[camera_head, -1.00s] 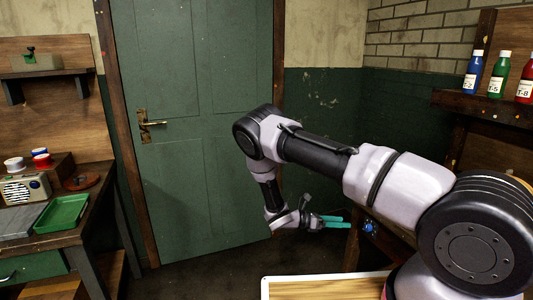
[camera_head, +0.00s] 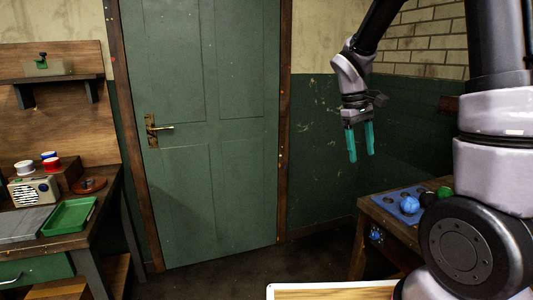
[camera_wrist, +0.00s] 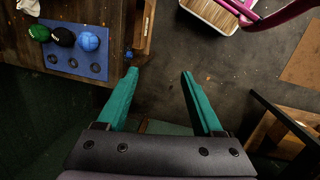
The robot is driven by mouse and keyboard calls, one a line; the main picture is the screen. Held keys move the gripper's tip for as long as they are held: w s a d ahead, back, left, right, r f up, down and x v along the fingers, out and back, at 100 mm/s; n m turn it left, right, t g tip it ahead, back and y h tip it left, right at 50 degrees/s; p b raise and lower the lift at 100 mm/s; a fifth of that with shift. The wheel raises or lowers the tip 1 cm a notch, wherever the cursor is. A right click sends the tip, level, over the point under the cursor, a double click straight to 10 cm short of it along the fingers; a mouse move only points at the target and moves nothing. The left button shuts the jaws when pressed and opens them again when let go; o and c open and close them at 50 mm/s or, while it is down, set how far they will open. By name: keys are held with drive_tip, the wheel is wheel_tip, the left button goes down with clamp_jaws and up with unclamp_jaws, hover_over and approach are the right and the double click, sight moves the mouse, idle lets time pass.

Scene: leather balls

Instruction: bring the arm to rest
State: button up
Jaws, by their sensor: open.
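My gripper (camera_head: 359,143) hangs high in front of the dark green wall, right of the door, with its teal fingers pointing down. The fingers are apart with nothing between them. In the wrist view my gripper (camera_wrist: 158,78) also shows open and empty, above the floor. My arm is raised, folded up on the right side of the head view.
A workbench (camera_head: 375,212) at the right carries a blue holed board (camera_head: 392,202) with a blue ball (camera_head: 409,205), a black ball (camera_wrist: 63,37) and a green ball (camera_wrist: 39,32). A green door (camera_head: 215,190) stands behind. A left bench holds a green tray (camera_head: 69,216) and a radio (camera_head: 33,190).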

drive_tip(key=s+a+r+m+t+y, duration=0.1)
drive_tip(key=s+r+m+t+y, duration=0.3)
drive_tip(key=s+r+m+t, duration=0.4)
drive_tip(key=s+r+m, duration=0.1)
drive_tip(key=s+r, duration=0.6)
drive_tip(key=r, duration=0.1)
drive_tip(key=shift+s+a, duration=0.2)
drive_tip(key=shift+a, duration=0.1)
